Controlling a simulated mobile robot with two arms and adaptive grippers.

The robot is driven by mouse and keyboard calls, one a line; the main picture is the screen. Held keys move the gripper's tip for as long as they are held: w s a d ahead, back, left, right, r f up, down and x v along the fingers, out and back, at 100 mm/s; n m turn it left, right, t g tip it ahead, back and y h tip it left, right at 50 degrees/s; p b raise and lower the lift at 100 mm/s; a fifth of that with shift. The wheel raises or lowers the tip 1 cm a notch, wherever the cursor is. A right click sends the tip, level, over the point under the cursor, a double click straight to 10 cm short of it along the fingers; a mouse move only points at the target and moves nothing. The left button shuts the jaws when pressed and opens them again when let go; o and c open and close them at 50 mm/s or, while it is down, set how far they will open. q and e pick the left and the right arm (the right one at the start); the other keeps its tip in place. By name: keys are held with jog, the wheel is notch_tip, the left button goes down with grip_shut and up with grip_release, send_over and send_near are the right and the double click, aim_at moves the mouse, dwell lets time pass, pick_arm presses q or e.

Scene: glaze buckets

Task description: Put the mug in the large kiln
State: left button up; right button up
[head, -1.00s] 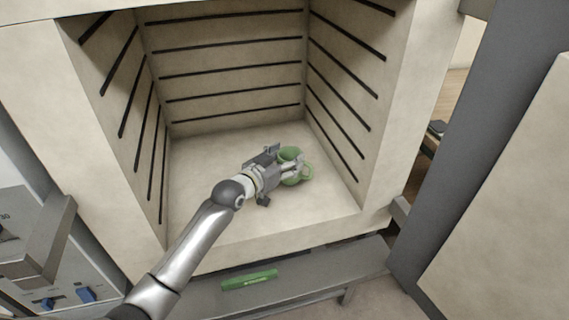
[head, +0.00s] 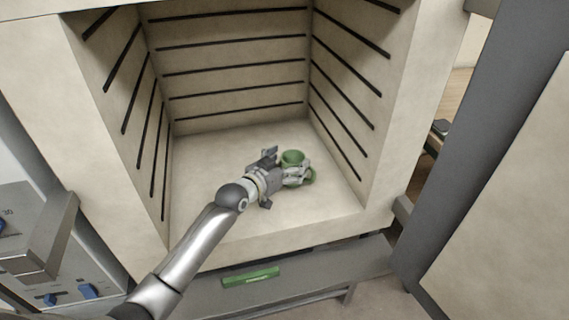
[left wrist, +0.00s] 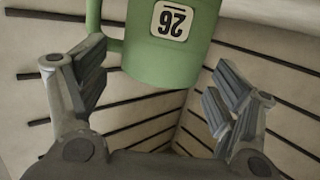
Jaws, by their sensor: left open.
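The large kiln (head: 225,218) stands open, with a pale floor and slotted walls. The green mug (head: 292,156) is inside, over the right middle part of the floor, with its round opening facing up towards the head view. My left gripper (head: 301,172) is inside the kiln at the mug, partly covering its lower side. In the left wrist view the mug (left wrist: 168,50) fills the top middle, with a white "26" label upside down. The open fingers (left wrist: 160,85) lie to either side, with a gap showing at the right. Whether the mug's base rests on the floor is hidden.
The kiln door (head: 505,200) is swung open at the right. A control panel (head: 60,270) with blue switches is at the lower left. A green label (head: 251,276) is on the grey ledge below the opening. The kiln floor left of my gripper is clear.

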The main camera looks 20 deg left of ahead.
pick_arm(q)
jog(key=v, duration=1.2)
jog(key=shift+r, duration=0.15)
jog(key=shift+s, duration=0.1)
